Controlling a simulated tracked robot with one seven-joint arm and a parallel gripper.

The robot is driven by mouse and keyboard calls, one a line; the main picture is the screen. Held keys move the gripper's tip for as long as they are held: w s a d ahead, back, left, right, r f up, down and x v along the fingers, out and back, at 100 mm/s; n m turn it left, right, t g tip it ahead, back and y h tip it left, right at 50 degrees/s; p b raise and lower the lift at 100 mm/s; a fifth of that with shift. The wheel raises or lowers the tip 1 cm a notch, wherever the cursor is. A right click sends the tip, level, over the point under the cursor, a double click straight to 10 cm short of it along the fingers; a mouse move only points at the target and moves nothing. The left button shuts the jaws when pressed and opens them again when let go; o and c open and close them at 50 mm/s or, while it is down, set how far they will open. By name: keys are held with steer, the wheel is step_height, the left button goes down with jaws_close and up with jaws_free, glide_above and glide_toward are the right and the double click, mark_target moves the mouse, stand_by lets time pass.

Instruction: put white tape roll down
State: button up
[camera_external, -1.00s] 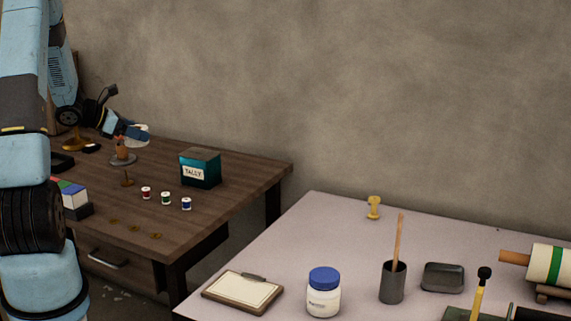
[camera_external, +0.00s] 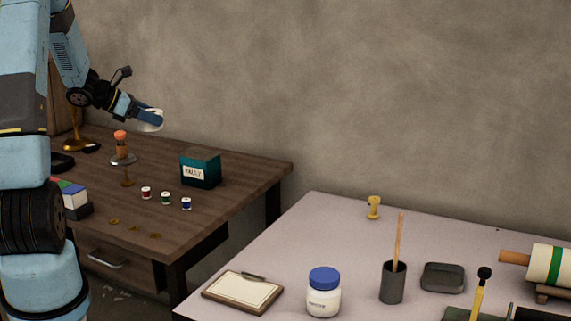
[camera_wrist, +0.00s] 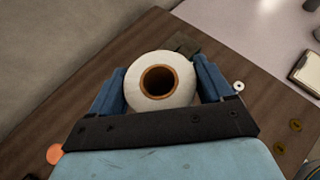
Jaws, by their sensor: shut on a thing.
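The white tape roll (camera_wrist: 182,80) with a brown core sits between the two blue fingers of my gripper (camera_wrist: 162,88) in the wrist view. My gripper is shut on it. In the external view my gripper (camera_external: 148,118) holds the white roll (camera_external: 153,113) in the air above the back of the dark wooden table (camera_external: 235,182). The roll is apart from the table top and partly hidden by the fingers.
A small stand with an orange top (camera_external: 120,138) is left of and below my gripper. A teal TALLY box (camera_external: 200,169) and several small spools (camera_external: 166,198) stand on the wooden table. A pale table (camera_external: 330,230) with a jar (camera_external: 323,295) is at right.

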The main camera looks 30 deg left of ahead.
steer(key=w+d+m+g+h, duration=0.2)
steer(key=d+m+g, duration=0.2)
steer(key=d, duration=1.6)
steer(key=w+d+m+g+h, duration=0.2)
steer(key=d+m+g, duration=0.15)
steer(key=d, duration=1.65)
glide_above(323, 222)
steer(key=shift+t, duration=0.35)
steer(key=f, duration=2.1)
steer(key=shift+s+a+f, duration=0.1)
steer(key=shift+s+f, duration=0.15)
steer(key=shift+w+f, duration=0.25)
steer(key=shift+f, duration=0.1)
steer(key=shift+w+f, duration=0.1)
steer(key=shift+f, duration=1.5)
